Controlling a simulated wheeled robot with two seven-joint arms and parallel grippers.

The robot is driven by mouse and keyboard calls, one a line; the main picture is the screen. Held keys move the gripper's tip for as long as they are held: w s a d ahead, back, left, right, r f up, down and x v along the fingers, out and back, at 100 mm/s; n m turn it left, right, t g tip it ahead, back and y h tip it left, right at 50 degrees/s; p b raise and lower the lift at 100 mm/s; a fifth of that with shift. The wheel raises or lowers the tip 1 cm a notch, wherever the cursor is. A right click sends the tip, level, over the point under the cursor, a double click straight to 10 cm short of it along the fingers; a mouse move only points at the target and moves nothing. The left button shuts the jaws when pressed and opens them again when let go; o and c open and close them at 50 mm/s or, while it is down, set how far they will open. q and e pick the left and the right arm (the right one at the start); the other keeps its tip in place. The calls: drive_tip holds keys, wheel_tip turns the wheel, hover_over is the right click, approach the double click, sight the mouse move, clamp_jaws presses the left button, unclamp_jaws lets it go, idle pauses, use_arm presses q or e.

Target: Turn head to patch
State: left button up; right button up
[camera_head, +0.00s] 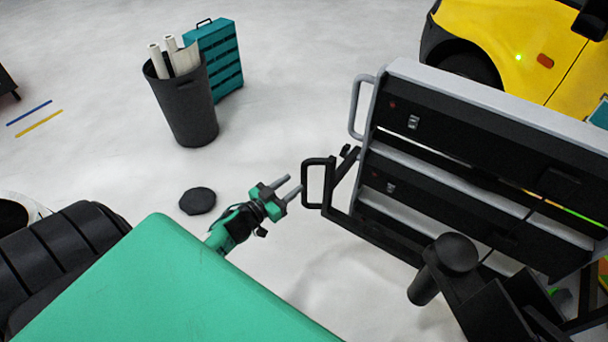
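I cannot pick out a patch with certainty in the head view. A flat, dark, roundish piece (197,201) lies on the pale floor left of centre, and I cannot tell what it is. My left gripper (294,185) is green and dark grey, with two grey fingers spread apart and nothing between them. In the picture it is to the right of the dark piece and just left of a black handle (314,184). I cannot tell whether it touches the handle. My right gripper does not show.
A black two-panel lamp rack (460,130) with a grey top fills the right side. A yellow car (510,40) stands behind it. A black bin (188,112) with white rolls and a teal case (222,65) stand at the back left. The floor between bin and rack is clear.

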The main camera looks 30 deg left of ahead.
sight(304, 175)
use_arm(q)
drive_tip(key=shift+x, duration=3.05)
drive_tip(key=shift+c, duration=0.5)
clamp_jaws()
